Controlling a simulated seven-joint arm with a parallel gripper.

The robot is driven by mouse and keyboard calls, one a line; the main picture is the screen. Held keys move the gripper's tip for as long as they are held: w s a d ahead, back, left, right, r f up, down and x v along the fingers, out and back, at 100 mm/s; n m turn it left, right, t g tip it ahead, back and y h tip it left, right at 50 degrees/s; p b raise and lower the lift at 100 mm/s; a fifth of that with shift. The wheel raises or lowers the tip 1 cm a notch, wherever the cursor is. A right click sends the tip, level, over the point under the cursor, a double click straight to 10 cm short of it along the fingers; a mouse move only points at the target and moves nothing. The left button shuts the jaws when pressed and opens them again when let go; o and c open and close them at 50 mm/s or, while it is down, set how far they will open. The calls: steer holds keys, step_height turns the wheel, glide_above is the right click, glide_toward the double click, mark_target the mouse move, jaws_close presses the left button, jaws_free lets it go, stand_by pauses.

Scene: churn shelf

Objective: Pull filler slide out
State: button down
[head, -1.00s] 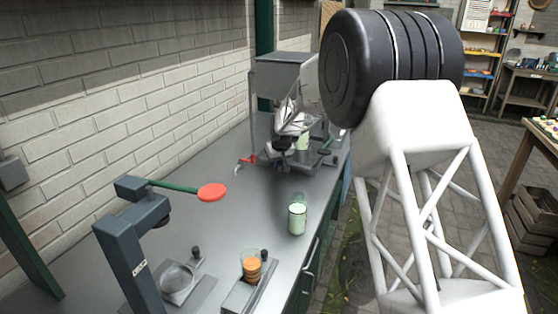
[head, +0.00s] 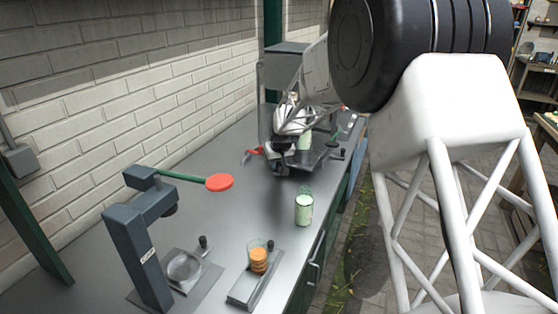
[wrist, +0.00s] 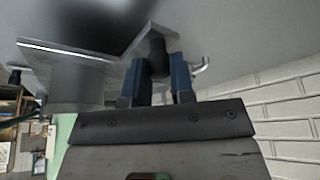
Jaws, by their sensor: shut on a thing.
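My gripper (wrist: 158,85) is shut on a black knob (wrist: 157,52) in the wrist view, with a blue finger on each side of it. The knob sits by the edge of a bright metal plate (wrist: 125,42), which appears to be the filler slide. In the head view the filler (head: 287,62) stands at the far end of the bench, with a grey hopper on top. My gripper (head: 275,160) is low at its near side there. The arm hides part of the filler, and how far the slide is out cannot be told.
A light green can (head: 304,210) stands on the bench (head: 215,235) in front of the filler. Another green can (head: 305,143) is by the filler. A press (head: 135,235) with a red-ended lever (head: 219,182) and a holder of orange discs (head: 259,261) are nearer.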

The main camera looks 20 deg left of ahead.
steer(key=shift+s, duration=0.6)
steer(key=c, duration=1)
jaws_free()
steer(key=v, duration=0.7)
steer(key=shift+d+r, duration=0.1)
steer(key=shift+r, duration=0.25)
